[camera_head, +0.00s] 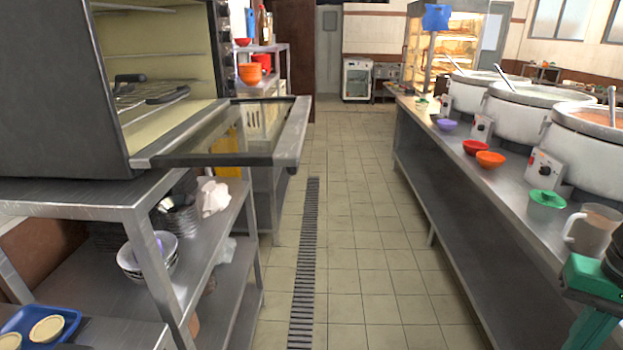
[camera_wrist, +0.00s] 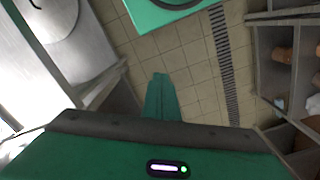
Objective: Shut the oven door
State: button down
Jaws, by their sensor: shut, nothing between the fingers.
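The oven (camera_head: 45,95) stands at the left on a steel table in the head view. Its door (camera_head: 293,140) hangs open, folded down about level and reaching out over the aisle, with a glass pane in a metal frame. The pale oven interior and a wire rack (camera_head: 155,95) show. My gripper (camera_wrist: 160,76) shows in the wrist view, shut and empty, above the tiled floor. It is clear of the door, which I cannot make out in the wrist view. In the head view only a green part of my arm shows, at the lower right, across the aisle from the oven.
A steel counter (camera_head: 470,190) with large pots (camera_head: 520,105), bowls and a jug (camera_head: 592,228) lines the right side. Bowls sit on the shelf under the oven. The tiled aisle (camera_head: 370,220) with a drain grate (camera_head: 305,260) is clear between.

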jog(key=w+a+f+m+y, duration=0.2)
jog(key=w+a+f, duration=0.2)
jog(key=w+a, duration=0.25)
jog(key=w+a+f+m+g+y, duration=0.1)
jog(key=w+a+f+m+y, duration=0.15)
jog(key=w+a, duration=0.4)
jog(key=w+a+f+m+y, duration=0.1)
jog(key=w+a+f+y, duration=0.1)
jog(key=w+a+f, duration=0.35)
jog(key=w+a+r+m+y, duration=0.4)
jog(key=w+a+r+y, duration=0.2)
jog(key=a+r, duration=0.45)
jog(key=w+a+r+m+t+y, duration=0.1)
jog(key=w+r+y, duration=0.15)
jog(key=r, duration=0.35)
jog(key=w+a+r+m+t+y, duration=0.1)
jog(key=r+m+y, duration=0.15)
jog(key=r, duration=0.25)
jog(key=a+r+n, duration=0.1)
jog(key=a+r, duration=0.3)
jog(key=a, duration=0.6)
jog(key=shift+w+a+r, duration=0.15)
jog(key=shift+a, duration=0.15)
